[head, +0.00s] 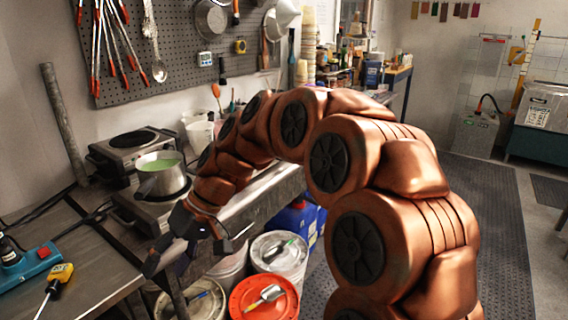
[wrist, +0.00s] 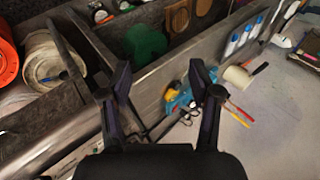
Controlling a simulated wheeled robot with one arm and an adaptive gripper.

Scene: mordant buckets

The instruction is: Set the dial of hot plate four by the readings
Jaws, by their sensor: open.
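In the head view, a hot plate (head: 110,163) with a bare black burner stands at the back of the steel bench. A nearer hot plate (head: 130,209) carries a steel pot (head: 163,184) of pale green liquid. I cannot read numbers on either, and no dial shows clearly. A small display device (head: 205,59) hangs on the pegboard; its reading is too small to tell. My gripper (head: 188,254) is open and empty, in front of the bench edge and below the nearer hot plate. In the wrist view my gripper (wrist: 162,80) has its fingers apart with nothing between them.
Buckets stand on the floor below, including a white one (head: 281,252) and one with an orange lid (head: 263,297) bearing a scoop.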

